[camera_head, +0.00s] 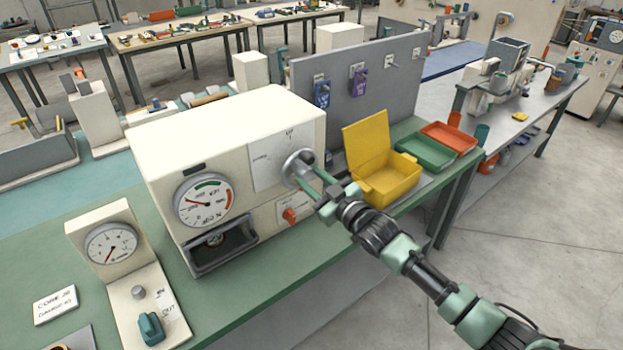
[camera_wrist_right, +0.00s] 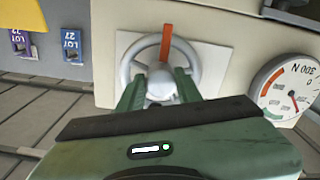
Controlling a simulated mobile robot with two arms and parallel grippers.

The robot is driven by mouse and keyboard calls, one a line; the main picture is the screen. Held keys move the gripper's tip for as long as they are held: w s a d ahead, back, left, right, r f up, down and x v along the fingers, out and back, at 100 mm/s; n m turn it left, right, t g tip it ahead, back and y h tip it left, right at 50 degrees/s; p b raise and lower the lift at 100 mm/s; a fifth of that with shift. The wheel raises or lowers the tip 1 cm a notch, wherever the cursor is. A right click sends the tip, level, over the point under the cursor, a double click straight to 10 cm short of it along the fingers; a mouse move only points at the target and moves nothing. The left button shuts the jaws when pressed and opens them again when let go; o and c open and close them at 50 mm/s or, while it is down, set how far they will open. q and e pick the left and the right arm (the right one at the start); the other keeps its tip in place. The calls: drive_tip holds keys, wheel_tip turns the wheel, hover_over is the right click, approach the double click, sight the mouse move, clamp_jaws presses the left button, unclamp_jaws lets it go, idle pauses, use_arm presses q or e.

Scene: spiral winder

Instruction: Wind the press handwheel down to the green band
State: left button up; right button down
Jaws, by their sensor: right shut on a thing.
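The cream press (camera_head: 235,130) stands on the green bench. Its pale handwheel (camera_head: 295,165) is on the front face at the right; the wrist view shows the wheel (camera_wrist_right: 125,73) with an orange mark at its top. My right gripper (camera_head: 311,181) is shut on the handwheel; in the wrist view its green fingers (camera_wrist_right: 160,88) lie either side of the hub. The press gauge (camera_head: 204,203) has a green band at its top and an orange-red band at its right. Its red needle points up-left, short of the green band. My left gripper is out of view.
A yellow open-lidded box (camera_head: 393,180) stands right of the press, near my right arm. Green (camera_head: 427,151) and red (camera_head: 449,138) trays lie beyond it. A smaller gauge stand (camera_head: 110,245) is at the left. A grey panel (camera_head: 370,65) rises behind.

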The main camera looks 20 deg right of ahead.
drive_tip(key=shift+f, duration=0.1)
drive_tip(key=c, duration=1)
unclamp_jaws()
drive_tip(key=shift+o, duration=0.2)
drive_tip(key=shift+s+d, duration=0.15)
drive_tip(key=shift+s, duration=0.15)
drive_tip(key=b+v, duration=0.2)
drive_tip(key=v, duration=0.5)
